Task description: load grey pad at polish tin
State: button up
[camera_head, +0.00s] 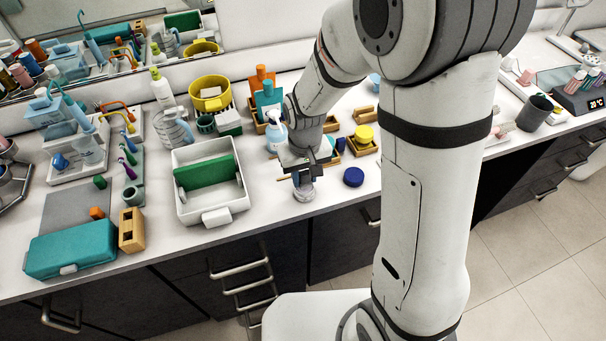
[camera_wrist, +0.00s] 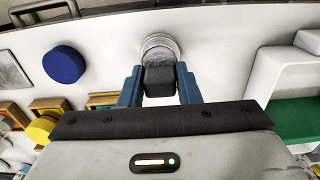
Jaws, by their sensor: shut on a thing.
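My gripper (camera_head: 303,175) points down near the front of the counter, and it also shows in the wrist view (camera_wrist: 159,85). Its two blue fingers are shut on a small dark grey pad (camera_wrist: 159,82). The round silver polish tin (camera_wrist: 160,42) lies right at the pad's far end in the wrist view, partly hidden behind it. In the head view the tin (camera_head: 304,191) stands on the counter directly under my gripper. The pad overlaps the tin's face in the wrist view; I cannot tell whether they touch.
A dark blue round lid (camera_head: 353,177) lies to the right of the tin. A white case (camera_head: 184,212) with a green insert stands to the left. Wooden trays, one with a yellow round piece (camera_head: 364,133), and bottles stand behind. The counter's front edge is close.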

aim_at(304, 173)
jog(key=shift+f+b, duration=0.55)
jog(key=shift+f, duration=0.1)
dwell(1.4)
jog(key=shift+r+p, duration=2.55)
jog(key=shift+r, duration=1.05)
jog(key=shift+f, duration=0.1)
